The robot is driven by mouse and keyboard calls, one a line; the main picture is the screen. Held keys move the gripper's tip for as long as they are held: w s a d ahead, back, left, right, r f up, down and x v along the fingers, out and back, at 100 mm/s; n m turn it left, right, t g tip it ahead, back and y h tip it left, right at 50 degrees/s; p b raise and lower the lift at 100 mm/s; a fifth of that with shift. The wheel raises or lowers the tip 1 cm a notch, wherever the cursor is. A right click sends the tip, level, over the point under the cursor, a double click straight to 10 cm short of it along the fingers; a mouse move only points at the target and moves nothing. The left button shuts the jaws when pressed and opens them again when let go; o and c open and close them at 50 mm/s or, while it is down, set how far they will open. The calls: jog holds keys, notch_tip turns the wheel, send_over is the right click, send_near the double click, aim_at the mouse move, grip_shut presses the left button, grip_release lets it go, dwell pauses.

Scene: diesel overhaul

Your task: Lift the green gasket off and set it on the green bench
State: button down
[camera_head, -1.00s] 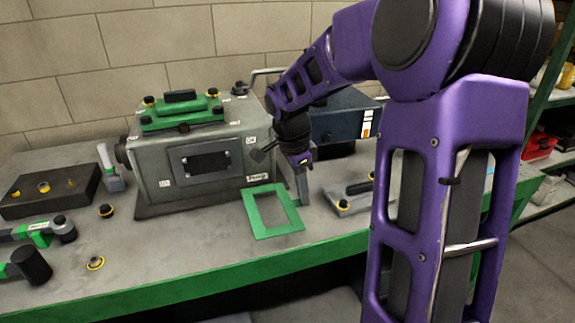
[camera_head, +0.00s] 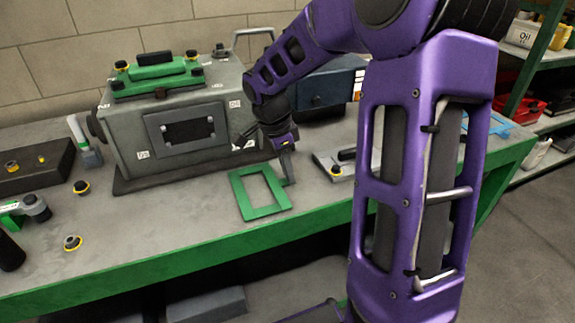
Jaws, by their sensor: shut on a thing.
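The green gasket (camera_head: 267,212) is a flat rectangular frame with an open middle. It is at the front of the engine block, over the grey top of the green bench (camera_head: 190,257). I cannot tell whether it touches the bench top or hangs just above it. My gripper (camera_head: 288,172) points down at the gasket's right side and is shut on that edge. The fingertips are small and partly hard to make out.
The grey engine block (camera_head: 180,130) with a green cover (camera_head: 155,80) stands behind. Black-and-yellow knobs (camera_head: 82,187) and a ring (camera_head: 73,242) lie left. Bare bench top lies between them.

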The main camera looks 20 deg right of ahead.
jog(key=shift+f, duration=0.15)
jog(key=c, duration=0.7)
grip_release()
